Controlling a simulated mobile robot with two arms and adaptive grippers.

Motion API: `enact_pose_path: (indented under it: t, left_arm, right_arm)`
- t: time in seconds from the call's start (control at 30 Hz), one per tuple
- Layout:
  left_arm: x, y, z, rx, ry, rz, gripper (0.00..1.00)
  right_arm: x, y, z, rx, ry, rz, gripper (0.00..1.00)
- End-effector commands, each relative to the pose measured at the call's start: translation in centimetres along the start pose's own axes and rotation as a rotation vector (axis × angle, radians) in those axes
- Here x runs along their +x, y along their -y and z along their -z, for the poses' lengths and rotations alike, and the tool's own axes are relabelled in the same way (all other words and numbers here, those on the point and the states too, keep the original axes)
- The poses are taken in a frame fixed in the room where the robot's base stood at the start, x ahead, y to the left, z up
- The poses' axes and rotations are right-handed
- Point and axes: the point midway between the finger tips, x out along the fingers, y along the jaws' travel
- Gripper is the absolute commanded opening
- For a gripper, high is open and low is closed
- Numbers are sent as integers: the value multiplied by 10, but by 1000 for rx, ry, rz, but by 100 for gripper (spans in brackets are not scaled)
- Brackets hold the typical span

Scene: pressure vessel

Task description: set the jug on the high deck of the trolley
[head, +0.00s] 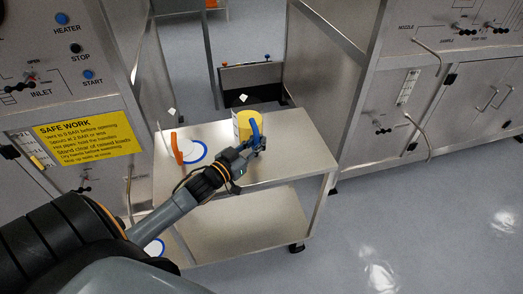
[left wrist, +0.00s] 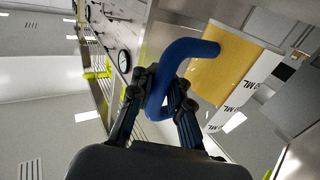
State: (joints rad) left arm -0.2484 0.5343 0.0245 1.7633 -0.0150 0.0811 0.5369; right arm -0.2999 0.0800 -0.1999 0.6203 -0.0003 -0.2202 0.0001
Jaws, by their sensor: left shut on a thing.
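The jug (head: 243,124) is yellow with a white label and a blue handle; it stands upright at the far edge of the trolley's high deck (head: 290,165). I cannot tell whether its base touches the deck. My left gripper (head: 256,144) is shut on the blue handle, on the near right side of the jug. In the left wrist view, the fingers of the left gripper (left wrist: 160,100) close around the handle, with the jug's body (left wrist: 228,72) behind it. My right gripper is not in view.
A white, blue-rimmed piece (head: 194,152) with an orange handle lies at the deck's left. Steel cabinets (head: 440,90) flank the trolley. The deck's right part is clear.

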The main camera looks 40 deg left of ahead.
Motion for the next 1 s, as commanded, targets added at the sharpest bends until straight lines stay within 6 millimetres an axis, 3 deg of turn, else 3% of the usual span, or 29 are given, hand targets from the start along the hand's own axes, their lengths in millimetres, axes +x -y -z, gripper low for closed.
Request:
enact_pose_path:
  t: [0.3, 0.5, 0.87, 0.9, 1.0]
  left_arm:
    - [20, 2, -22, 0, -2, 0, 0]
    - [18, 2, -49, 1, -2, 0, 0]
    - [18, 2, -54, 1, -2, -1, 0]
    - [18, 2, -55, 1, 0, 0, 15]
    - [18, 2, -54, 0, 0, 0, 35]
  right_arm:
    - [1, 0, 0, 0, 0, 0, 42]
    - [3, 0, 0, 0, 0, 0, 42]
    - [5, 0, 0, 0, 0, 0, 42]
    - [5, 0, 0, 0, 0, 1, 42]
    - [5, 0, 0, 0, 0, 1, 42]
